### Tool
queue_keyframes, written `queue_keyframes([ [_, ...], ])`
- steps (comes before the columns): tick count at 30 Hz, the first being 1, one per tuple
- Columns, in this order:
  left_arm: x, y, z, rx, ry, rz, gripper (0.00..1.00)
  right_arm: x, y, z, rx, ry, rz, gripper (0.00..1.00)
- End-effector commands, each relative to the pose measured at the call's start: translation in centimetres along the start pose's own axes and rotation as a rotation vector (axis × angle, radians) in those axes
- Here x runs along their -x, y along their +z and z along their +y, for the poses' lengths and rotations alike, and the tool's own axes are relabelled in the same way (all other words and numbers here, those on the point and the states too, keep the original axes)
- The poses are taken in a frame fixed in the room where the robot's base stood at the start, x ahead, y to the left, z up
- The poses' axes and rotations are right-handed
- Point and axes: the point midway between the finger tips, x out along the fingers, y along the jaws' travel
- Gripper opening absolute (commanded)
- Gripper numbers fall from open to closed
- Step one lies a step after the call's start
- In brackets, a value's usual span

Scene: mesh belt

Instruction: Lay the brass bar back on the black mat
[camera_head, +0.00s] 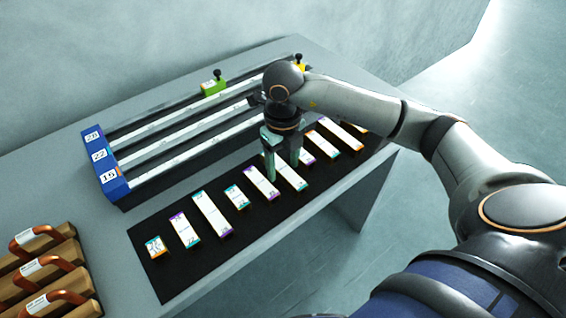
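Several bars with white labelled tops and coloured ends lie in a row on the black mat (160,280). I cannot tell which one is the brass bar. My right gripper (281,166) points down over the middle-right of the mat. Its two fingers stand apart at the far end of a long bar with teal ends (293,178). The fingers partly hide that end. I cannot tell whether they grip it or only stand around it. My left gripper is not in view.
Behind the mat stands a rack (119,189) with a blue numbered end block, long pale rails and a green clamp (213,88). Brown blocks with copper handles (40,268) sit at the lower left. The table's front edge runs close to the mat.

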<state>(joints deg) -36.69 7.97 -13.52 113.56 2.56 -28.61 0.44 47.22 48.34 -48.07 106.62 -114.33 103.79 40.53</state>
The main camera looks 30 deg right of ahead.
Motion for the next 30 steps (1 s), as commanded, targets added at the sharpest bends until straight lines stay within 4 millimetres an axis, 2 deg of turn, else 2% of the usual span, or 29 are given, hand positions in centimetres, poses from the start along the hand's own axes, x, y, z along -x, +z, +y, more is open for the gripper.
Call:
queue_keyframes([
  [7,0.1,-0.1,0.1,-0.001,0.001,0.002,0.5,0.1,0.0,0.0,0.0,0.0,0.0,0.67],
  [11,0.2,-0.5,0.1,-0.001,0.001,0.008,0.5,0.8,0.1,0.0,0.0,0.0,-0.003,0.67],
  [14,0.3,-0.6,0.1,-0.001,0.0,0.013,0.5,2.5,0.1,0.0,0.0,0.0,-0.006,0.67],
  [24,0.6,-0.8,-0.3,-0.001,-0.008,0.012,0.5,9.9,0.1,0.0,0.0,0.0,-0.005,0.67],
  [30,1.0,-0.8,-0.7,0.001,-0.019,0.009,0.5,12.0,0.1,0.0,-0.001,-0.001,-0.002,0.67],
])
